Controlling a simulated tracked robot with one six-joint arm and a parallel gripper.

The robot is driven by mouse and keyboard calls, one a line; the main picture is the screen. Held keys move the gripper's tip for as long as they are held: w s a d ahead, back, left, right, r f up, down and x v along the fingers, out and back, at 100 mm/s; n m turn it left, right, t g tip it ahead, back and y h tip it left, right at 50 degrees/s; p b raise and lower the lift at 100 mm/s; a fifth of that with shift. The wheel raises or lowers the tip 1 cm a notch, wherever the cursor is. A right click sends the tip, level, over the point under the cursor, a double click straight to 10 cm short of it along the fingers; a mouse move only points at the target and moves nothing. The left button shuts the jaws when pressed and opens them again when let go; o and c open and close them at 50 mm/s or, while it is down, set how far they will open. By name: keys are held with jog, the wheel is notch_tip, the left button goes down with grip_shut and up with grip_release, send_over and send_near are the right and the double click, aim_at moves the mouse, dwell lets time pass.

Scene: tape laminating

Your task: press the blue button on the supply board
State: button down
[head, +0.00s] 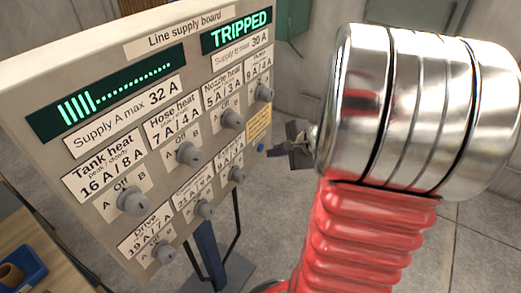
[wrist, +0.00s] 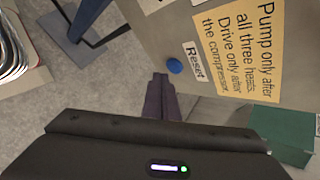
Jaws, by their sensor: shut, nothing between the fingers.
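The blue button (head: 261,147) is small and round and sits at the lower right edge of the supply board (head: 50,60). In the wrist view the blue button (wrist: 174,66) is beside a "Reset" label, just beyond my fingertips. My gripper (head: 272,153) is shut and empty, just right of the button in the head view, with its fingers pointing toward the board. In the wrist view the shut fingers of my gripper (wrist: 160,80) end a little short of the button in the picture. I cannot tell whether they touch it.
The board has several grey knobs (head: 133,201) and a green display (head: 237,32) reading "TRIPPED". A yellow note (wrist: 245,45) is next to the button. The board stands on a dark post (head: 209,252). A blue bin (head: 22,268) is at lower left. Floor is clear at lower right.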

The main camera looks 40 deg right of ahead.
jog(key=shift+w, duration=0.15)
jog(key=shift+w+a, duration=0.15)
jog(key=shift+w, duration=0.2)
jog(key=shift+w+a, duration=0.15)
jog(key=shift+w, duration=0.25)
dwell(1.0)
dwell(0.4)
jog(key=shift+s+d, duration=0.25)
jog(key=shift+s, duration=0.55)
jog(key=s, duration=0.1)
jog(key=s+d, duration=0.1)
jog(key=s, duration=0.2)
jog(key=shift+s+d, duration=0.35)
dwell(0.6)
